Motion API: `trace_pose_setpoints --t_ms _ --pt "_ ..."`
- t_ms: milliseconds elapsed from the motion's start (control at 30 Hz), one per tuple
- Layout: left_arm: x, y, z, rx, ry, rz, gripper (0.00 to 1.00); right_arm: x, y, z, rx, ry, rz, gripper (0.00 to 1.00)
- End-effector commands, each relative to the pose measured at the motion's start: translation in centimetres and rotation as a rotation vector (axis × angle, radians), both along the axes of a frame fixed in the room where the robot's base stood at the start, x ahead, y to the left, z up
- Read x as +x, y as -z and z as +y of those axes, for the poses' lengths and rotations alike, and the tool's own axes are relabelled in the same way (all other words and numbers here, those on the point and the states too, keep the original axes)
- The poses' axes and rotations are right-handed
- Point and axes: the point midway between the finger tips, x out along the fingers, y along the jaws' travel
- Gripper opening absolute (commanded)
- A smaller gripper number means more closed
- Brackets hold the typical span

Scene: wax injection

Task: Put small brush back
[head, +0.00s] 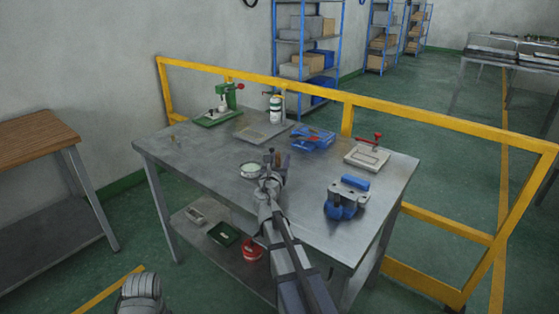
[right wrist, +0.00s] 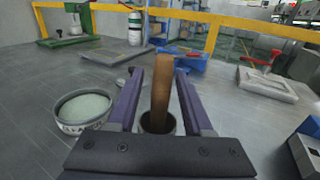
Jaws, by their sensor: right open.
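The brown wooden handle of the small brush (right wrist: 160,90) stands nearly upright in a small dark cup (right wrist: 157,123) in the right wrist view. My right gripper (right wrist: 158,72) is open, with one purple finger on each side of the handle; I cannot tell whether either touches it. The brush's lower end is hidden in the cup and behind the gripper body. In the head view my right gripper (head: 271,158) is over the middle of the metal table (head: 215,165) and largely covers the cup and brush.
A round tin with pale contents (right wrist: 84,110) stands just left of the cup. A blue clamp (head: 345,200) is at the right, a red-handled press (head: 368,155) and blue tray (head: 312,139) behind, a green press (head: 220,108) at the back left. The table's left part is mostly clear.

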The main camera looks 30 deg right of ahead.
Motion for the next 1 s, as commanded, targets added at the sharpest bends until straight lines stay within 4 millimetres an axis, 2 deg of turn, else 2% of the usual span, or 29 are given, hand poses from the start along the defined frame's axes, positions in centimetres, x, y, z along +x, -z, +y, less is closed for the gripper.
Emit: trace_pose_setpoints --t_ms 233,700,1000 --pt "0.0 -0.6 0.0 0.0 0.0 0.0 0.5 0.0 -0.6 0.0 0.0 0.0 0.0 0.51" --pt "0.0 -0.4 0.0 0.0 0.0 0.0 0.5 -7.1 -0.4 5.8 0.0 -0.001 0.0 0.51" --pt "0.0 -0.4 0.0 0.0 0.0 0.0 0.5 -9.1 -0.4 7.7 0.0 -0.001 0.0 0.51"
